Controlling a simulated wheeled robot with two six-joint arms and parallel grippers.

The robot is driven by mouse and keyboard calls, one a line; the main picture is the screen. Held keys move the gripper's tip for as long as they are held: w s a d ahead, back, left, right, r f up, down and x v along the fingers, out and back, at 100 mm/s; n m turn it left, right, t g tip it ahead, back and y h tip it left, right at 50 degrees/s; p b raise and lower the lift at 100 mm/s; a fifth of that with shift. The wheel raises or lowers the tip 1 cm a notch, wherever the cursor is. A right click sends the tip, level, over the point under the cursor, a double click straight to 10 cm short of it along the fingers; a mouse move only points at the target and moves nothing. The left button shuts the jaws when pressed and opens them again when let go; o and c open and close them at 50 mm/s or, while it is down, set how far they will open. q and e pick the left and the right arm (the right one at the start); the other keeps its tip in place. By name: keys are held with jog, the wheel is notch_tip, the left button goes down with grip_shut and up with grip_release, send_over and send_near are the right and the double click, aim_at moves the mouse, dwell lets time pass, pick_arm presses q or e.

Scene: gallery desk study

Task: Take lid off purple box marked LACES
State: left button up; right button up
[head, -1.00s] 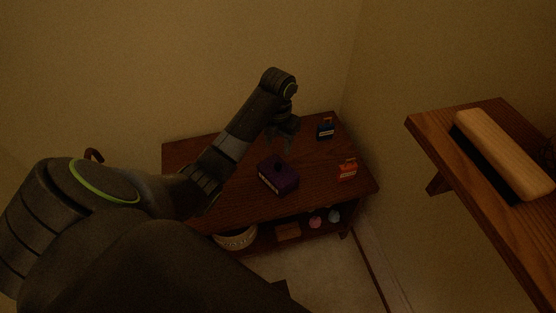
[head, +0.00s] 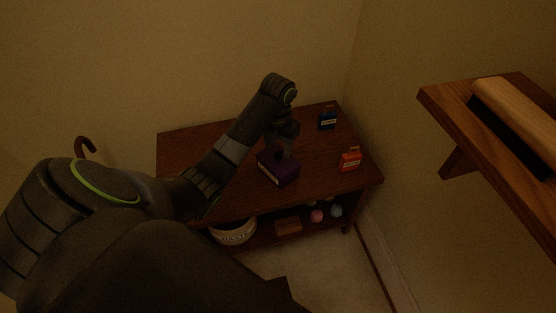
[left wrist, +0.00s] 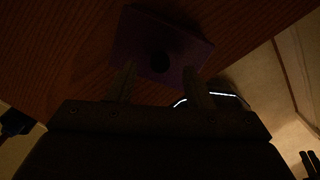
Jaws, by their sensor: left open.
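The purple box (head: 279,170) sits on the dark wooden desk (head: 225,196), near its middle, with a pale label on its front side too small to read. Its lid appears to be on, and a dark round knob shows on top in the left wrist view, where the purple lid (left wrist: 185,42) lies past the fingertips. My left gripper (head: 284,152) is just above the back of the box. Its two fingers (left wrist: 160,76) are apart, with the dark knob (left wrist: 160,62) between and beyond their tips. I cannot tell whether they touch it.
A lower shelf holds a round container (head: 234,232), a brown box (head: 288,226) and balls. A wall shelf (head: 455,120) with a brush juts out at right.

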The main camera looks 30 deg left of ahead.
aim_at(278, 153)
pick_arm(q)
jog(key=shift+f+b, duration=0.3)
jog(key=shift+f, duration=1.25)
grip_shut()
pick_arm(e)
jog(key=shift+w+a+r+t, duration=0.15)
jog(key=shift+a+r+t, duration=0.15)
jog(key=shift+r, duration=0.25)
pick_arm(q)
jog(key=shift+r, duration=0.1)
